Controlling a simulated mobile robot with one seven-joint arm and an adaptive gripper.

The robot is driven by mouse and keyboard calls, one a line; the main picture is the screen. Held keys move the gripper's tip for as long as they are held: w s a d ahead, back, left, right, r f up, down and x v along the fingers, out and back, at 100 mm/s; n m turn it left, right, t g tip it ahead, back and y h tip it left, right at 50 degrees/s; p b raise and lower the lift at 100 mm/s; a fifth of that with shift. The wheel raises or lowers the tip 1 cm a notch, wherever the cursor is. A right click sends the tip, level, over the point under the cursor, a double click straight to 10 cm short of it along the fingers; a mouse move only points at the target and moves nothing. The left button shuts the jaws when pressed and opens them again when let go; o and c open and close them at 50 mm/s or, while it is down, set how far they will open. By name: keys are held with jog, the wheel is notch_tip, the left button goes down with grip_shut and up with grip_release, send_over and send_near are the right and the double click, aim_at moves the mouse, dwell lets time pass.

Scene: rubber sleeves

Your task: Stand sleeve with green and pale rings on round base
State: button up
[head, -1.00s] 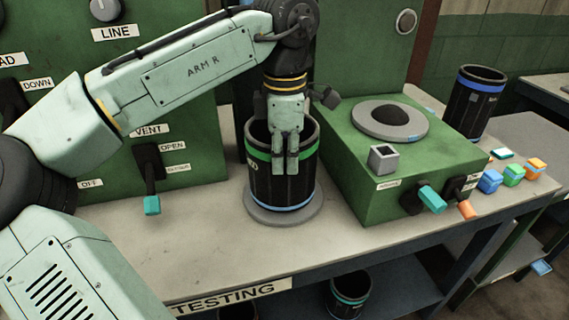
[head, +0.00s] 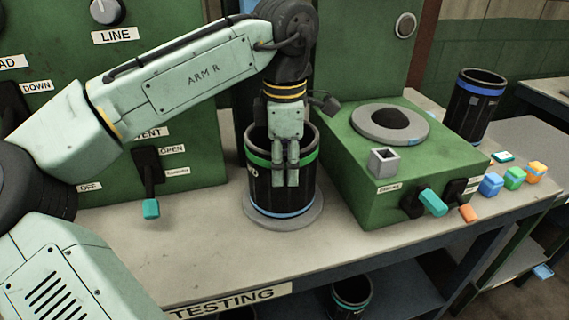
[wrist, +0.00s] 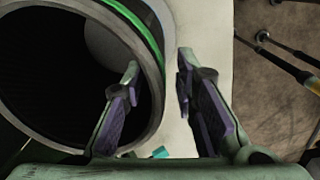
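A black sleeve with a green ring near its top (head: 257,159) and a pale blue ring near its foot stands upright on the grey round base (head: 262,221) on the bench. Its open mouth and green ring also fill the left of the wrist view (wrist: 137,22). My gripper (head: 286,183) points down in front of the sleeve's near wall and hides part of it. In the wrist view its two fingers (wrist: 158,62) are apart, with nothing seen clamped between them. The left finger overlaps the sleeve's mouth there; I cannot tell whether either finger touches the sleeve.
A green box (head: 365,197) with a round grey plate (head: 362,128) and levers stands close right. Another sleeve with a blue ring (head: 457,112) stands behind it. Coloured blocks (head: 513,177) lie at right. A banded sleeve (head: 350,303) is below the bench. Bench left of the base is clear.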

notch_tip(320, 180, up, 12)
jog(key=shift+s+r+b, duration=0.15)
jog(key=shift+b, duration=0.25)
dwell(0.3)
